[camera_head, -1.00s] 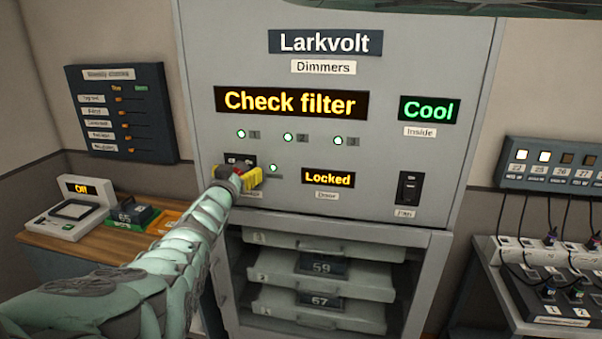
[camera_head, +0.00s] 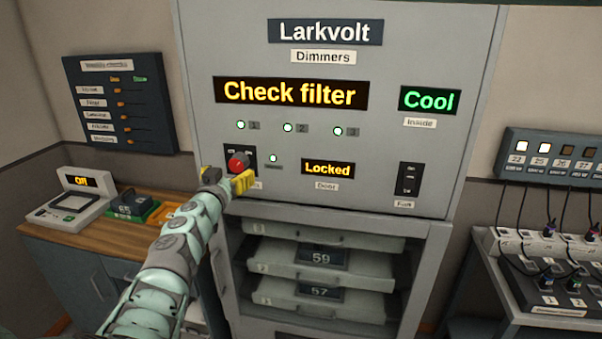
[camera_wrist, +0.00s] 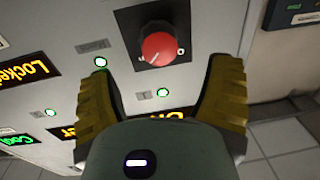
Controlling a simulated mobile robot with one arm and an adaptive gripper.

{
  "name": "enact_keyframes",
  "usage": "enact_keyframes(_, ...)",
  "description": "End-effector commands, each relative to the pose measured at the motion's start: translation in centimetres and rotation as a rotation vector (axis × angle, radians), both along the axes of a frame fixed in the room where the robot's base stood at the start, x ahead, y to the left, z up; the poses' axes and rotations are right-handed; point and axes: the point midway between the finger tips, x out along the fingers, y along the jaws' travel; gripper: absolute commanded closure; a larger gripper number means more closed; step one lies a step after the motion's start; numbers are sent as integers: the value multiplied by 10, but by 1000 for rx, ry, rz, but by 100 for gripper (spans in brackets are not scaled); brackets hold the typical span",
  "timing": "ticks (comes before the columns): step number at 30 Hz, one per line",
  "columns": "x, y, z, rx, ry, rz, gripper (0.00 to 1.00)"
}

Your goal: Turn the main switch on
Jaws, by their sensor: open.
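The main switch is a red round knob (camera_head: 238,162) on a black plate, low on the left of the grey Larkvolt Dimmers cabinet (camera_head: 400,50). In the wrist view the red knob (camera_wrist: 161,48) sits ahead of the fingers, with its black plate behind it and small marks at its edge. My gripper (camera_head: 226,180) is at the cabinet front, just below the knob in the head view. In the wrist view my gripper (camera_wrist: 165,85) has its yellow-padded fingers spread wide, one to each side of the knob's line, with nothing between them. The knob looks clear of both fingers.
The cabinet displays read "Check filter" (camera_head: 290,93), "Cool" (camera_head: 428,101) and "Locked" (camera_head: 328,169). A black rocker switch (camera_head: 409,180) is at the right. Dimmer trays (camera_head: 320,258) sit below. A wooden counter (camera_head: 75,236) stands left, a cable-covered table (camera_head: 500,285) right.

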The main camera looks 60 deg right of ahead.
Motion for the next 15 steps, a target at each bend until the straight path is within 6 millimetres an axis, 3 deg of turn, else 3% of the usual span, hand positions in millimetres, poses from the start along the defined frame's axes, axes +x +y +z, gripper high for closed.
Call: enact_keyframes(15, -23, 44, -2, 1, -3, -3, 21)
